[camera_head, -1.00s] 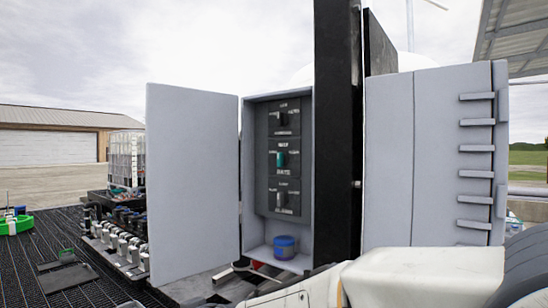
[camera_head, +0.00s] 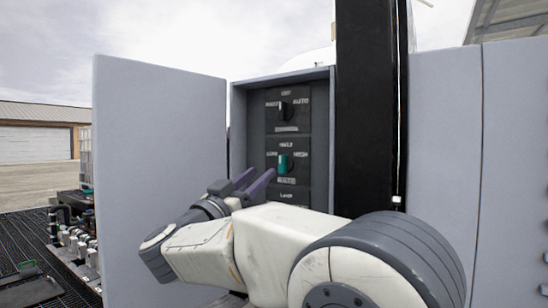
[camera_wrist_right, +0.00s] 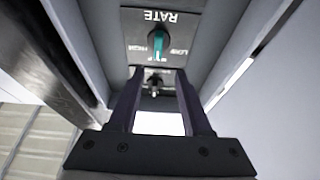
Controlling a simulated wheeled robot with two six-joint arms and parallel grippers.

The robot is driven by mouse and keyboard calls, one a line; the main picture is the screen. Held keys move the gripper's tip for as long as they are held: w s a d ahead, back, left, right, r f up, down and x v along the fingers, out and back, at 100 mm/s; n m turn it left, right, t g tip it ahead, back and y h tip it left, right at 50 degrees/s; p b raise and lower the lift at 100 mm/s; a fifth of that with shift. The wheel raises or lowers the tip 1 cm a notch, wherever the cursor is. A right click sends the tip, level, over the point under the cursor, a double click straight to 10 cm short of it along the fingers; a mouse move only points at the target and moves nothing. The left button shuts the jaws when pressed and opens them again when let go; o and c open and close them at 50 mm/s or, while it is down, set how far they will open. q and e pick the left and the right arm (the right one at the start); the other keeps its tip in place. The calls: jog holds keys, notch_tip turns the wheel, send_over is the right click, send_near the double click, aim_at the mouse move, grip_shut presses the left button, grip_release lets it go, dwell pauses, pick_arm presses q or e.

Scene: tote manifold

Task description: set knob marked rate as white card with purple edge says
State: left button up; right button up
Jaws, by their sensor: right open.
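The teal knob (camera_head: 285,163) sits on a dark panel inside the open grey cabinet. It looks about upright in the head view, with LOW to its left, HIGH to its right and a label above. In the right wrist view the picture is upside down; RATE is readable beside the teal knob (camera_wrist_right: 157,45). My right gripper (camera_head: 260,174) is open and empty, left of and slightly below the knob, apart from it. Its two fingers (camera_wrist_right: 158,78) point toward the panel in the wrist view. I see no white card with a purple edge. My left gripper is out of view.
A black knob (camera_head: 284,110) sits above on the same panel. The open grey door (camera_head: 158,170) stands left of the cabinet, close to my right gripper. A black post (camera_head: 365,110) stands at the cabinet's right. My right arm hides the lower panel and cabinet floor.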

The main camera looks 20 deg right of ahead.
aim_at(280, 158)
jog(key=p+x, duration=0.1)
jog(key=x, duration=0.2)
jog(key=p+x, duration=0.1)
jog(key=x, duration=0.2)
jog(key=shift+d+r, duration=0.25)
jog(key=shift+d, duration=0.2)
jog(key=shift+w+d+r+p, duration=0.15)
jog(key=shift+w+d+p, duration=0.3)
jog(key=shift+d, duration=0.1)
jog(key=shift+a, duration=0.1)
grip_shut()
